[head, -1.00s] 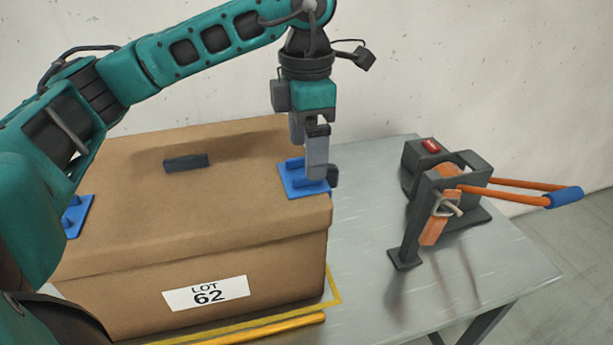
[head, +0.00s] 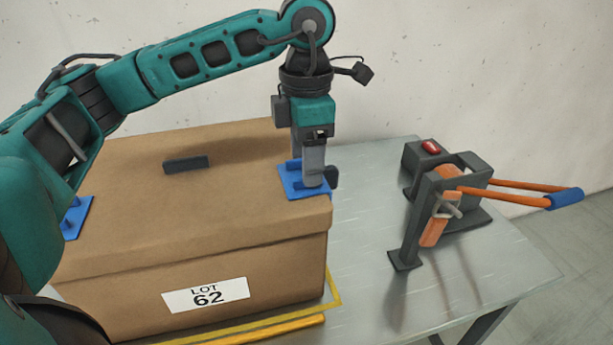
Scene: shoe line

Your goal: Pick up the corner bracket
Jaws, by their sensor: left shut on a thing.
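A blue corner bracket (head: 291,186), a flat plate with raised parts, sits on the right end of the cardboard box's lid (head: 225,215). My left gripper (head: 307,178) points straight down over this bracket and is shut on a raised part of it. The fingers hide some of the bracket, and it still appears to rest on the lid. A second blue bracket (head: 79,217) sits at the lid's left end, partly hidden by my left arm. My right gripper is not in view.
The box carries a "LOT 62" label (head: 206,295) and a dark handle (head: 186,164). To the right, a dark grey device (head: 414,225) with orange handles (head: 510,190) stands on the metal table (head: 480,285). Table surface between box and device is clear. A yellow bar (head: 270,330) lies in front.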

